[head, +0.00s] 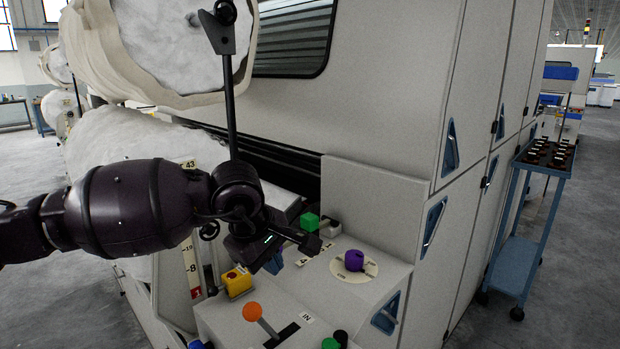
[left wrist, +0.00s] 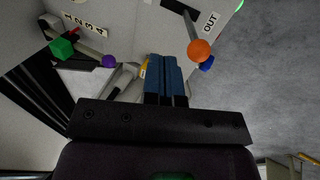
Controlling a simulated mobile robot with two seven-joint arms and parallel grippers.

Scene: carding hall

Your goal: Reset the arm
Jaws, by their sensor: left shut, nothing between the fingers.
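My left arm reaches in from the left in the head view. Its gripper (head: 274,263) hangs over the machine's control panel, between the yellow button box and the green knob. In the left wrist view its blue fingers (left wrist: 166,82) are together with nothing between them. On the panel are a green block-shaped knob (head: 310,221), a purple knob (head: 354,260) on a round dial, and a lever with an orange ball (head: 252,312). The lever (left wrist: 199,50) also shows in the left wrist view, apart from the fingers. My right gripper is not in view.
A yellow box (head: 238,284) with a red button sits left of the gripper. The tall grey machine housing (head: 385,110) rises behind the panel. A blue trolley (head: 515,262) stands at the right, with several dark items on top. Grey floor is clear at far right.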

